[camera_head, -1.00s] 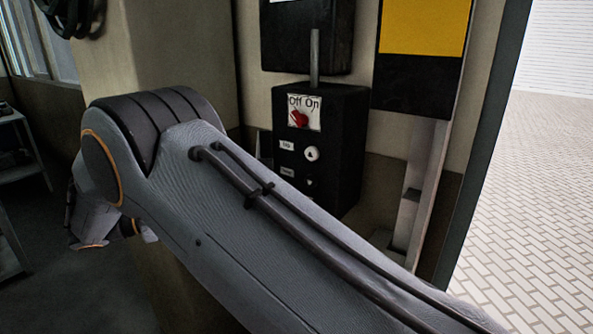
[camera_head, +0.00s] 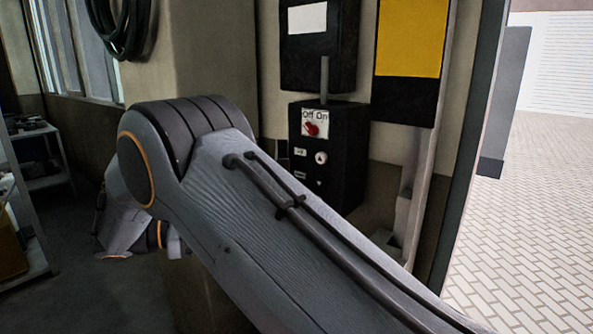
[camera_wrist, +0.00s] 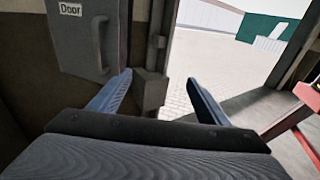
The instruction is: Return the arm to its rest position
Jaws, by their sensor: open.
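My gripper (camera_wrist: 158,98) shows in the wrist view with its two blue-grey fingers spread wide apart. It is open, with nothing between the fingers. Beyond the fingers are a grey box labelled "Door" (camera_wrist: 82,38) with a handle, and a doorway onto pale paving. In the head view my arm reaches from the lower right up to its elbow at the left, then folds down behind. The gripper itself cannot be made out there.
A black control box (camera_head: 337,180) with a red Off/On switch (camera_head: 312,130) is on the wall behind my arm. A shelf (camera_head: 45,182) stands at the left. Paved floor (camera_head: 530,220) lies open at the right. A red frame (camera_wrist: 296,115) stands at the right of the wrist view.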

